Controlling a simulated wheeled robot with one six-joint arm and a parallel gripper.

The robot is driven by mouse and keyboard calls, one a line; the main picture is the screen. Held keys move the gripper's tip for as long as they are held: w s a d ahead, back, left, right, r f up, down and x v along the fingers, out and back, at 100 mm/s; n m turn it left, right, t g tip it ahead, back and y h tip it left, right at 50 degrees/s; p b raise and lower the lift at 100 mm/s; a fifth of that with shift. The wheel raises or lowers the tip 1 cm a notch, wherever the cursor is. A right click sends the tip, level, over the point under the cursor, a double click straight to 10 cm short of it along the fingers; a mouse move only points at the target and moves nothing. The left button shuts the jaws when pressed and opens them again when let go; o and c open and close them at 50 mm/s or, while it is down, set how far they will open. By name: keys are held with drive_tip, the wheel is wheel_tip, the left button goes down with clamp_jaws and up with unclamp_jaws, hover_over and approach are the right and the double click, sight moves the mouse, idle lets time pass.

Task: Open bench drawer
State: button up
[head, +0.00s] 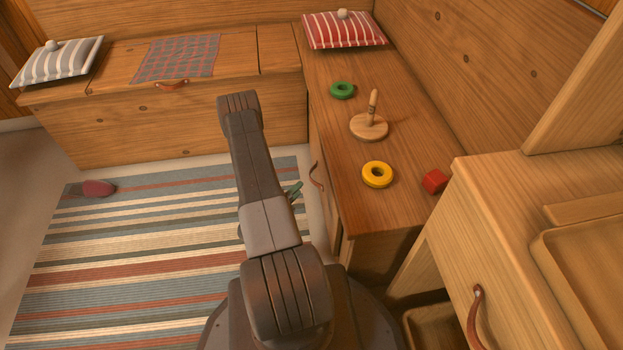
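The wooden bench (405,105) runs along the right wall. Its front face, seen at a steep angle, carries a brown leather pull (317,176) on a front panel (328,205) that looks closed; I cannot tell its full outline. My dark arm rises in the middle of the view, left of this front. A small green part, which appears to be my gripper (294,190), shows just past the arm's right side, a little left of the pull and apart from it in the picture. Most of it is hidden behind the arm, so its opening does not show.
Another bench (200,125) at the back has a leather pull (172,85). A desk (500,215) with its own pull (475,318) stands close on the right. The striped rug (130,250) is mostly clear.

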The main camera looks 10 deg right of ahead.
sight(311, 176)
drive_tip(key=b+x, duration=0.2)
drive_tip(key=x, duration=0.7)
clamp_jaws()
